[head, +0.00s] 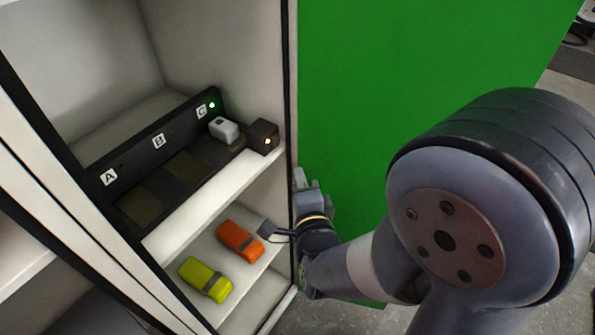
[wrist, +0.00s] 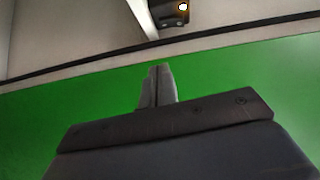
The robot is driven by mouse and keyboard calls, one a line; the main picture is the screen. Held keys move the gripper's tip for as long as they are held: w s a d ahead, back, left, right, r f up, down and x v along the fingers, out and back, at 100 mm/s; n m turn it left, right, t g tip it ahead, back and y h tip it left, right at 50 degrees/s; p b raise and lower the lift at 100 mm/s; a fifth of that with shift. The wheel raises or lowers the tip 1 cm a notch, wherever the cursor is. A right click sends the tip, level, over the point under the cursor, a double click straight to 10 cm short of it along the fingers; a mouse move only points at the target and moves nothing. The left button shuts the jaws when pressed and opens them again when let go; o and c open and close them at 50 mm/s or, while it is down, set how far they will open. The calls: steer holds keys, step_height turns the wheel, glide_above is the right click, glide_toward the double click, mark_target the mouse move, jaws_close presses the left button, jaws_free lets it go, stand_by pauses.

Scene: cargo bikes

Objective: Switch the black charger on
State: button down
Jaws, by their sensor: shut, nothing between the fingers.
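The black charger (head: 150,150) stands on the upper shelf, with bays marked A, B and C. A small green light (head: 211,105) shows beside C. A pale grey block (head: 223,129) sits in bay C; bays A and B look empty. A black box (head: 262,133) with a glowing warm-white light (head: 267,141) is at the charger's right end, near the shelf's front. The box also shows at the top of the wrist view (wrist: 168,14). My gripper (head: 307,180) is shut and empty, outside the cabinet, below and right of the box, touching nothing that I can see.
An orange pack (head: 239,240) and a yellow-green pack (head: 205,279) lie on the lower shelf (head: 255,287). The cabinet's dark-edged right side wall (head: 291,100) stands between my gripper and the shelves. A green panel (head: 400,60) is behind my gripper.

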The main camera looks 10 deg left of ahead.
steer(key=v, duration=0.6)
steer(key=shift+f+b, duration=0.35)
steer(key=shift+b, duration=0.1)
steer(key=shift+w, duration=0.15)
